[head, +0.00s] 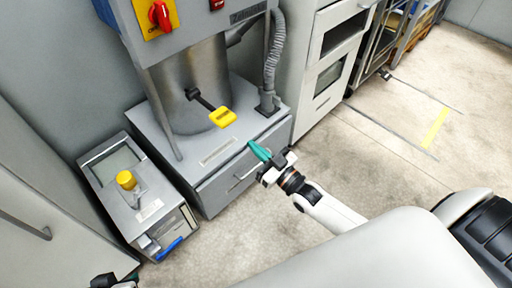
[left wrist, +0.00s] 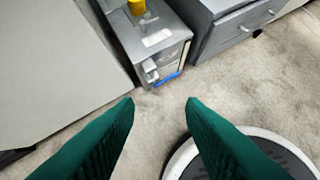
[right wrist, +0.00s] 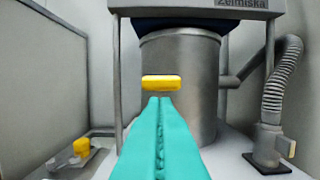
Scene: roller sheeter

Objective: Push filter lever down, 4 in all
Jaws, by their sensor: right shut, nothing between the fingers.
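The filter lever has a yellow grip (head: 222,117) on a dark shaft, sticking out from the front of a steel cylinder (head: 203,80). In the right wrist view the yellow grip (right wrist: 161,82) appears just beyond my right fingertips. My right gripper (head: 256,150) is shut and empty, in front of the machine, to the lower right of the grip in the head view. Contact with the lever cannot be told. My left gripper (left wrist: 160,102) is open and empty over the floor. Only a bit of it shows at the bottom left of the head view.
A small grey unit (head: 125,178) with a yellow knob (head: 126,180) and a blue handle (head: 169,249) stands left of the machine. A ribbed hose (head: 273,60) rises on the right. A red switch (head: 160,14) is above. Floor (head: 400,140) is clear on the right.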

